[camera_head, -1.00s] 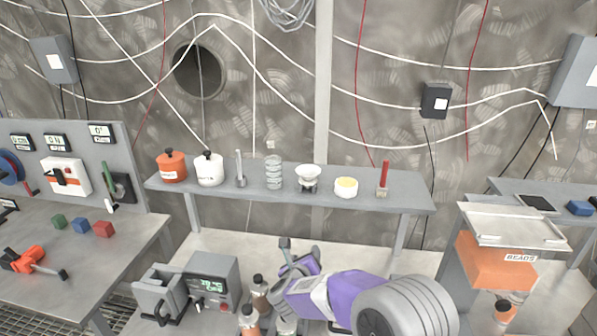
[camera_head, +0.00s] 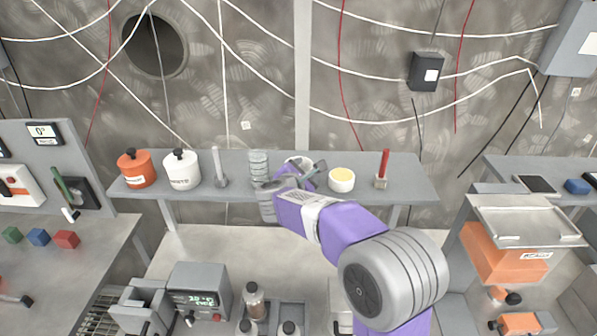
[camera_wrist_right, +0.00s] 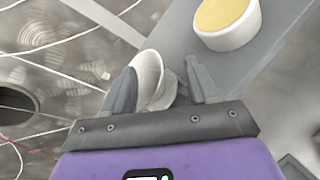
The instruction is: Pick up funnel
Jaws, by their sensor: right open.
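The white funnel (camera_head: 299,160) stands on the grey back shelf, between the ribbed glass jar and the white dish; my right gripper partly hides it. My right gripper (camera_head: 292,178) is open in front of it, at the end of my purple arm. In the right wrist view the funnel's white cone (camera_wrist_right: 150,76) shows between the two grey fingers (camera_wrist_right: 160,86), nearer the left one. I cannot tell whether a finger touches it. My left gripper is not in view.
On the shelf (camera_head: 408,187) stand an orange pot (camera_head: 136,171), a white pot (camera_head: 181,170), a metal tool on a base (camera_head: 219,168), the glass jar (camera_head: 258,165), the white dish with yellow contents (camera_head: 341,180) and a red stick on a stand (camera_head: 382,170). Bottles (camera_head: 253,300) stand below.

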